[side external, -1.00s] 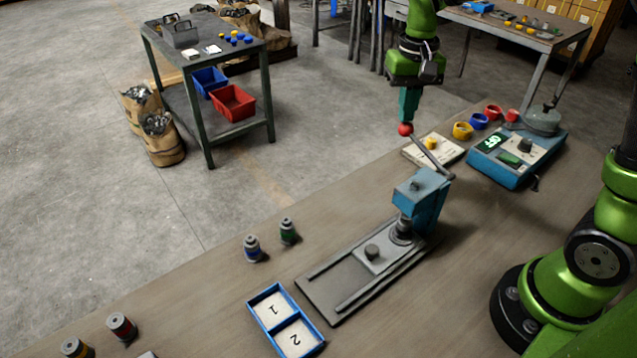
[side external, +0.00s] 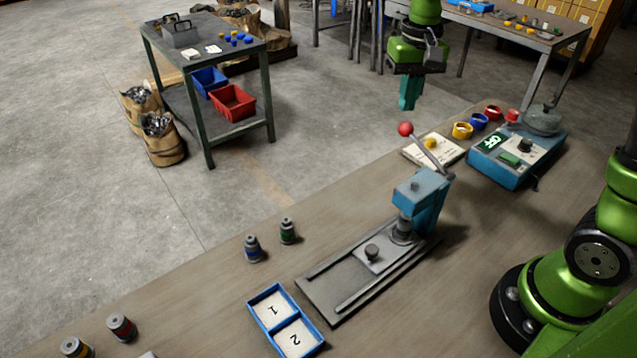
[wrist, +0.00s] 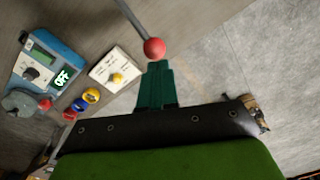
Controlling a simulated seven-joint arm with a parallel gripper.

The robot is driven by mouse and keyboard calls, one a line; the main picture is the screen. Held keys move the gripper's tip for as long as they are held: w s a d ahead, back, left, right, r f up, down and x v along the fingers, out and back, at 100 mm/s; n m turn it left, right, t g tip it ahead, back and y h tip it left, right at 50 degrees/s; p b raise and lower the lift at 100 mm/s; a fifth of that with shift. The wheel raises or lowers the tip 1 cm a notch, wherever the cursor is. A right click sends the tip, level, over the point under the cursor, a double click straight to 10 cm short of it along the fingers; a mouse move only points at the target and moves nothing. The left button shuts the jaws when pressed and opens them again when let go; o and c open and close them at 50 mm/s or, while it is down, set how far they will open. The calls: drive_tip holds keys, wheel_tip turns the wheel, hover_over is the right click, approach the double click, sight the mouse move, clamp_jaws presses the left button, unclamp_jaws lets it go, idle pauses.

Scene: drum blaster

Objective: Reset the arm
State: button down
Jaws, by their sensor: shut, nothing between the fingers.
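My gripper (side external: 408,106) is shut and empty, its teal fingers pointing down above the far side of the workbench. The red ball (side external: 405,129) on the lever of the blue press (side external: 421,192) is just below the fingertips, with a small gap in the side view. In the wrist view the ball (wrist: 154,48) appears just beyond the fingertips (wrist: 157,64). The lever slants up from the press towards the gripper.
A blue control box (side external: 515,158) marked OFF stands right of the press, near yellow, blue and red rings (side external: 479,121). A two-part blue tray (side external: 284,320) and several small cylinders (side external: 252,248) are at the front left. Open air surrounds my gripper.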

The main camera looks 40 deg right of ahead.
drive_tip(key=s+a+r+t+y, duration=0.1)
drive_tip(key=s+a+t, duration=0.1)
drive_tip(key=s, duration=0.5)
drive_tip(key=s+a+r+n+t+y, duration=0.1)
drive_tip(key=s+a+t, duration=0.2)
drive_tip(key=s, duration=0.4)
drive_tip(key=shift+s+a+r+n+t, duration=0.15)
drive_tip(key=shift+s+r+n+t, duration=0.2)
drive_tip(key=shift+t, duration=0.55)
